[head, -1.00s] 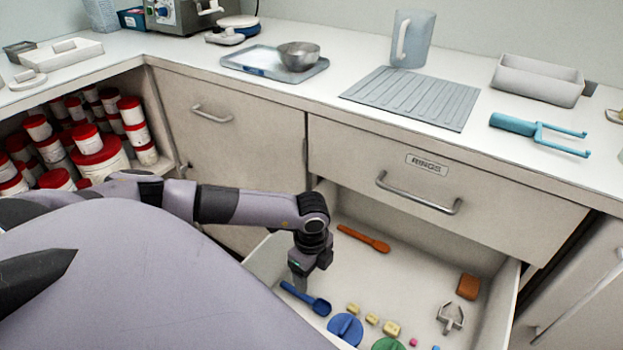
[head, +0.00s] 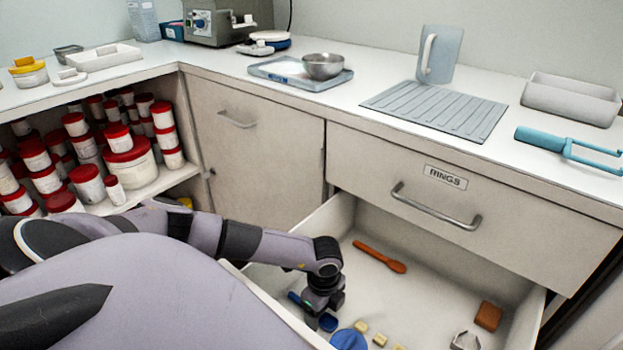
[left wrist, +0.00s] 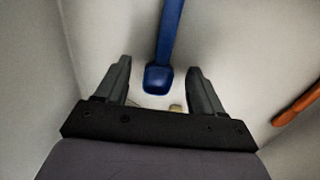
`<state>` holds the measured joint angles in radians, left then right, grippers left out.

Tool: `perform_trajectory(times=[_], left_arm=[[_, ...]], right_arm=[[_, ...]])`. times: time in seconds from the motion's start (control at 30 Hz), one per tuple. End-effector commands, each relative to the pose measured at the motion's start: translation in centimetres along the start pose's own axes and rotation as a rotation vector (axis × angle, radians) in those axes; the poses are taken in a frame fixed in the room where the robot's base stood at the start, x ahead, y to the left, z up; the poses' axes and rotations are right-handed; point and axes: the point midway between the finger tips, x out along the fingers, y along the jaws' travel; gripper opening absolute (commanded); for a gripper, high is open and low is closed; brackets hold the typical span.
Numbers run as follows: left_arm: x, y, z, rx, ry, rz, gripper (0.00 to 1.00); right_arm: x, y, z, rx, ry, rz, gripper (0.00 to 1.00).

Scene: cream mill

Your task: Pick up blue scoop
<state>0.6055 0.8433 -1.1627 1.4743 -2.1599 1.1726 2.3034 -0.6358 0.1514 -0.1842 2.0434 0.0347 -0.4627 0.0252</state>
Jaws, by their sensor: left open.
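The blue scoop (head: 328,322) lies in the open drawer, near its left side. In the head view my left gripper (head: 313,316) hides the middle of it, so only the bowl and a bit of the handle show. In the left wrist view my left gripper (left wrist: 159,68) is open, with one finger on each side of the blue scoop (left wrist: 170,35). The bowl is between the fingertips and the handle runs away toward the top. I see a gap on both sides of it. My right gripper is not in view.
The open drawer (head: 440,292) also holds an orange-brown spoon (head: 380,257), a brown block (head: 488,316), a blue disc (head: 348,340) and small yellowish pieces (head: 361,326). Its walls stand close around my left gripper. The closed RINGS drawer (head: 520,225) is above it.

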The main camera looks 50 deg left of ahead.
Motion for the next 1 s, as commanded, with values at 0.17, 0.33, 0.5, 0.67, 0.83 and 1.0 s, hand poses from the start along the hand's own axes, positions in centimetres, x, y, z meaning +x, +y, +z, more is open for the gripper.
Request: perform_trajectory(times=[0.17, 0.33, 0.5, 0.67, 0.83, 1.0], left_arm=[[1.1, 0.0, -0.1, 0.001, 0.001, -0.001, 0.68], [1.0, 0.0, -0.1, 0.001, 0.001, 0.000, 0.68], [1.0, 0.0, 0.0, 0.001, 0.001, 0.000, 0.13], [1.0, 0.0, 0.0, 0.001, 0.001, 0.000, 0.09], [0.9, 0.0, 0.0, 0.001, 0.001, -0.001, 0.09], [-0.2, -0.1, 0.0, 0.001, 0.002, -0.002, 0.09]], right_arm=[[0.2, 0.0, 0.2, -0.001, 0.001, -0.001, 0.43], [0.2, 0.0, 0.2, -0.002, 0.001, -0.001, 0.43], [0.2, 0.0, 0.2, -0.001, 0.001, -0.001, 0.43], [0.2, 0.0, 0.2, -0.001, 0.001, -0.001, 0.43], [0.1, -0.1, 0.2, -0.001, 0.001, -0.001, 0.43], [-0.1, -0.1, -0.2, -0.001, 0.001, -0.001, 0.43]])
